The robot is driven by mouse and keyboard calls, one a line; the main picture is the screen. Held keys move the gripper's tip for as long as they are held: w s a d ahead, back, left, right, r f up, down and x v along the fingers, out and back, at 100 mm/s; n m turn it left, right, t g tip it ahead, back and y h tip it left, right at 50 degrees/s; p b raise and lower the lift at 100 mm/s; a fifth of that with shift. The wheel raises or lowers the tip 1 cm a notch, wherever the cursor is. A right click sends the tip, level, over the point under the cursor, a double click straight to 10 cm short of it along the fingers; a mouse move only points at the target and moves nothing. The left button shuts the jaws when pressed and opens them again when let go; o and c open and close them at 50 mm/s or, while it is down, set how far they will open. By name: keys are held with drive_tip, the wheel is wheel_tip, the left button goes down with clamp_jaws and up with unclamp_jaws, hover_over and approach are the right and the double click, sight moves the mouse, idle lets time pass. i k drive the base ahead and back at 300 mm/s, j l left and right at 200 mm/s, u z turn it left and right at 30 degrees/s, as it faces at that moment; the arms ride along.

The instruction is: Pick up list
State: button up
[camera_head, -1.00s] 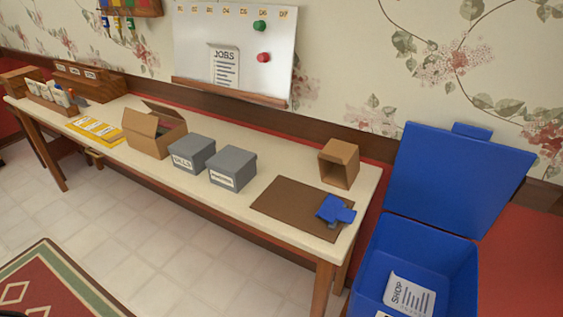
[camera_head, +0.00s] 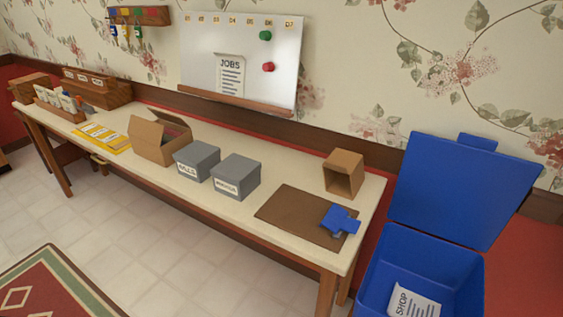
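Two papers look like lists. A white sheet headed "SHOP" (camera_head: 413,303) lies tilted inside the open blue bin (camera_head: 462,262) at the bottom right, its lower part cut off by the picture edge. A white sheet headed "JOBS" (camera_head: 231,76) rests upright against the whiteboard (camera_head: 205,45), just above its wooden ledge. My gripper is not in view.
A long table (camera_head: 225,207) runs along the wall. It holds an open cardboard box (camera_head: 147,143), two grey boxes (camera_head: 235,177), a brown mat (camera_head: 285,212) with a blue object (camera_head: 340,221), and a small brown box (camera_head: 343,175). The tiled floor in front (camera_head: 190,265) is clear beside a rug (camera_head: 60,285).

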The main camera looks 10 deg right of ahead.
sight(230, 68)
drive_tip(key=i+j, duration=0.2)
drive_tip(key=j, duration=0.15)
drive_tip(key=i+j+z, duration=0.1)
drive_tip(key=i+j, duration=0.35)
drive_tip(key=j, duration=0.25)
drive_tip(key=i+j, duration=0.2)
drive_tip(key=j, duration=0.15)
drive_tip(key=i+j+z, duration=0.1)
drive_tip(key=j, duration=0.25)
drive_tip(key=i+j, duration=0.5)
drive_tip(key=j, duration=0.25)
drive_tip(key=i+j+z, duration=0.1)
drive_tip(key=j, duration=0.3)
drive_tip(key=i+l, duration=0.1)
drive_tip(key=i, duration=0.5)
